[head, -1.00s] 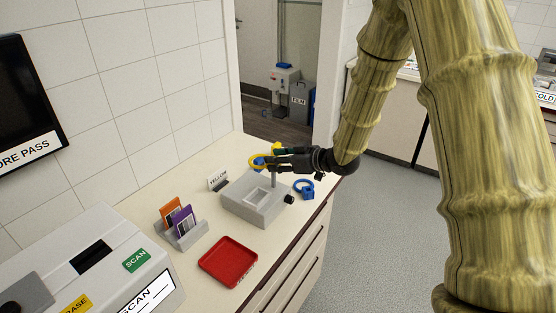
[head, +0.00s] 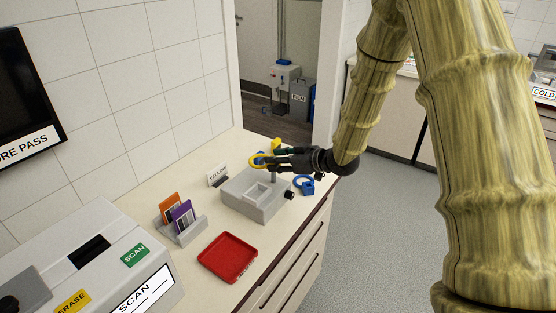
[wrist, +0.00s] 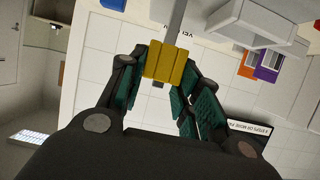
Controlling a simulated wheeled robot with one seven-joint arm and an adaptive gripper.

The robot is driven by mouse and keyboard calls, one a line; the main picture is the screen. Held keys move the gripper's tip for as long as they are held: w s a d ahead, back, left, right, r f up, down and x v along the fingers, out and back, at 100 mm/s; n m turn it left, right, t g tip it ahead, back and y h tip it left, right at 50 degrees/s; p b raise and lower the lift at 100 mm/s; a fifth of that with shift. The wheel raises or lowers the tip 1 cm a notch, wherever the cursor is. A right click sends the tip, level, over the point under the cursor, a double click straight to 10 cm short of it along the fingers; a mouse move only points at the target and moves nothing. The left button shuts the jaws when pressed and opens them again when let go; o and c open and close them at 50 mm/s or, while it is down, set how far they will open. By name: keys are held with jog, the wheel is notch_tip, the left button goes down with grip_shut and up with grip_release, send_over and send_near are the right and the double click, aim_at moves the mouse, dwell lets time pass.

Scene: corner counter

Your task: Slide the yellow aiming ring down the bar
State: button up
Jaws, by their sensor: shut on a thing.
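Yellow also shows just above the fingers. In the wrist view, my gripper (wrist: 158,85) is shut on the ring's yellow block (wrist: 172,66), with a dark green-padded finger on each side. The grey bar (wrist: 175,20) runs from the block toward the top edge of the wrist view. In the head view, a short piece of the bar (head: 273,176) shows below the fingers; the rest is hidden by my gripper.
A blue ring-shaped piece (head: 304,185) lies right of the stand, near a black knob (head: 289,195). A YELLOW sign (head: 217,174), a card holder (head: 181,229) and a red tray (head: 228,257) are left and front. A scanner box (head: 100,260) fills the lower left.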

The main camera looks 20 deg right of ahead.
aim_at(275, 175)
jog(key=shift+f+b, duration=1.45)
jog(key=shift+f, duration=1.5)
jog(key=o, duration=1.1)
jog(key=shift+s, duration=0.1)
jog(key=v, duration=1.2)
jog(key=shift+r, duration=0.1)
